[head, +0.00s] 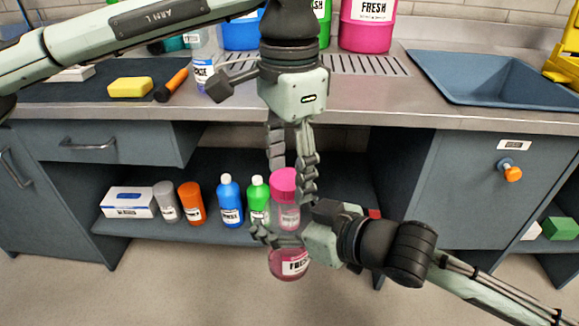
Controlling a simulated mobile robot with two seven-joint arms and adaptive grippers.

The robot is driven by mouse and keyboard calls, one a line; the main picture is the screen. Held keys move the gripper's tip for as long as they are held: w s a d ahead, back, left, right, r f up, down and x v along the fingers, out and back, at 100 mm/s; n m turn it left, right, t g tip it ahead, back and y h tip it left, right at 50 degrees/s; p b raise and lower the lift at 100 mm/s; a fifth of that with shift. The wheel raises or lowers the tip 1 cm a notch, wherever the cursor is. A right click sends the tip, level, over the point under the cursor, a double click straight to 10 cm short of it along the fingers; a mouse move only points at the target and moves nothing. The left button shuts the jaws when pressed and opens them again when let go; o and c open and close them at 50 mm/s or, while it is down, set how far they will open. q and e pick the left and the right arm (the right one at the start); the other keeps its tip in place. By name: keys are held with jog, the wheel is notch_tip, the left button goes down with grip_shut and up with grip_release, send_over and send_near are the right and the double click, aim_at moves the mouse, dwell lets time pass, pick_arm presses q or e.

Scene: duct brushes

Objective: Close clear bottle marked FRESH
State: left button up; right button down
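The clear bottle marked FRESH (290,265) is upright in front of the cabinet, with pink liquid in its lower part. My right gripper (278,238) is shut around the bottle's middle and hides part of it. A pink cap (284,184) is at the bottle's top; whether it is fully seated cannot be told. My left gripper (291,180) points down from above, its fingers on either side of the cap and seemingly shut on it.
The counter (400,112) has a blue sink (500,80), a yellow sponge (130,87) and large coloured containers, including a pink one (367,28). Below, several bottles and a white box (129,203) stand on the open shelf behind the held bottle.

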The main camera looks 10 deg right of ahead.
dwell(0.3)
pick_arm(q)
jog(key=shift+r, duration=2.25)
jog(key=shift+c, duration=0.3)
